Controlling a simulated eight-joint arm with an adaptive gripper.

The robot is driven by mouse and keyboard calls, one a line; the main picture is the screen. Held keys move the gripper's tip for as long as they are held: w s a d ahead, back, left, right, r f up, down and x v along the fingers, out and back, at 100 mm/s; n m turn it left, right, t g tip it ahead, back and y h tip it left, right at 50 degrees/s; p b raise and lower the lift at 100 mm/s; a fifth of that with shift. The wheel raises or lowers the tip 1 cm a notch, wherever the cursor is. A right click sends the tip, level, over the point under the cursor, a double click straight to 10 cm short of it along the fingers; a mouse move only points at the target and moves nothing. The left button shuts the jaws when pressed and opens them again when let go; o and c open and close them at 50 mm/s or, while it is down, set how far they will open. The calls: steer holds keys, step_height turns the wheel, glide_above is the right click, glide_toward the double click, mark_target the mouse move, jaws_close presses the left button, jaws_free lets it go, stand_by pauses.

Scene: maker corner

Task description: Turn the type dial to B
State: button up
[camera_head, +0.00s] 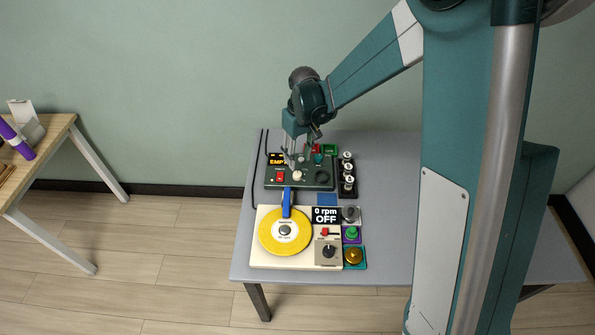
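A dark green control box (275,185) lies on the grey table, with a lit display reading "EMP" (277,159) and a red switch (280,176) on its left side. A pale knob (297,175) is on its front middle and a dark round knob (322,176) on its right. Labels are too small to read, so I cannot tell which knob is the type dial or where it points. My gripper (296,162) points down over the back middle of the box and partly hides it. I cannot tell whether it touches a knob or how far apart its fingers are.
In front stands a cream turntable unit (262,260) with a yellow disc (270,236), a blue arm (287,205) and a "0 rpm OFF" display (326,215). Several jars in a black rack (348,188) stand right of the box. The grey table (390,200) is clear farther right.

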mark_target(297, 173)
steer(key=shift+s+a+f+b, duration=0.1)
steer(key=shift+f+b, duration=0.2)
steer(key=shift+f, duration=1.65)
steer(key=shift+s+a+f+b, duration=0.1)
steer(key=shift+f+b, duration=0.15)
steer(key=shift+f, duration=1.7)
steer(key=c, duration=0.9)
